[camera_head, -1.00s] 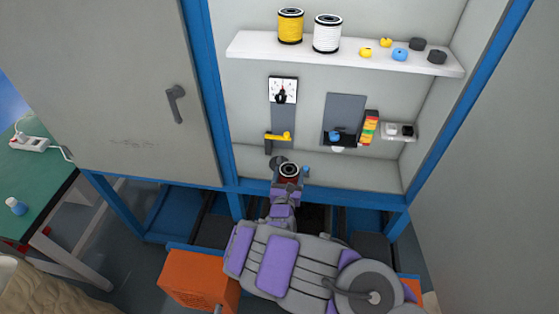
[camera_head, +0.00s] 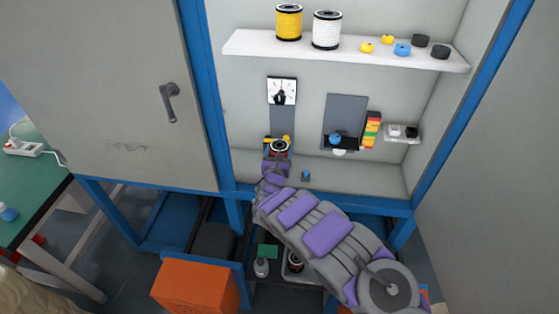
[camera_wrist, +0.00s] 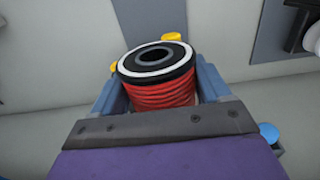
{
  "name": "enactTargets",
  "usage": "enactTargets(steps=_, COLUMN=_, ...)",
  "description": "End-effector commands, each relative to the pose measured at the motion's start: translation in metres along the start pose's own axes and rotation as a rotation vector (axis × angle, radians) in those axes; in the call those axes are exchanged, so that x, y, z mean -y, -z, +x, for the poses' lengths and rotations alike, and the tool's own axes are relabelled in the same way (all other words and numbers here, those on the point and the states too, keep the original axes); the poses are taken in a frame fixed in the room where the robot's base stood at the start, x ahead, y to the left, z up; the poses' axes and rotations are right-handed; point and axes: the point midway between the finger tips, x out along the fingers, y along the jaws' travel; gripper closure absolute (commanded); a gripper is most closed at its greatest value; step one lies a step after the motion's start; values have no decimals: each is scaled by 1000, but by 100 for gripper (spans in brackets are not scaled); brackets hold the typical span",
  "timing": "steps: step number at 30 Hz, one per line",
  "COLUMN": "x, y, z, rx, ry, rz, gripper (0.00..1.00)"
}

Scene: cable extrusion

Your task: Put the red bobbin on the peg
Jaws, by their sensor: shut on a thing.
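The red bobbin (camera_wrist: 160,92) has black end rims, a white ring on its top and a dark centre hole. My gripper (camera_wrist: 163,84) is shut on it, with a blue-grey finger on each side. In the head view the bobbin (camera_head: 279,147) is at the end of my arm, in front of the cabinet's lower back wall. A yellow fitting (camera_head: 288,138) on a grey vertical strip is just behind it and partly hidden. Its yellow ends (camera_wrist: 145,38) show beyond the bobbin in the wrist view. I cannot tell whether bobbin and fitting touch. No bare peg is clearly visible.
A white dial (camera_head: 281,91) is above the fitting. A dark panel (camera_head: 345,118) with a blue knob and a coloured stack (camera_head: 372,130) are to the right. The upper shelf (camera_head: 340,50) holds yellow and white spools. A closed door (camera_head: 110,100) is left.

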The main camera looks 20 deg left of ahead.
Motion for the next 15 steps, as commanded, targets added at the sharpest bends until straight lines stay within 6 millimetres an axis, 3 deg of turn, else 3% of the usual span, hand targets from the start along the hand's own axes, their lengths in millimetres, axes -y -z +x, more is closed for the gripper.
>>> enactTargets(steps=4, x=-1, y=19, z=0, rx=-4, ry=0, rz=0, gripper=63)
enactTargets(steps=6, x=-1, y=30, z=0, rx=-5, ry=-1, rz=1, gripper=77)
enactTargets(steps=8, x=0, y=35, z=-1, rx=-6, ry=-1, rz=1, gripper=76)
enactTargets(steps=15, x=2, y=34, z=-1, rx=-3, ry=-1, rz=3, gripper=76)
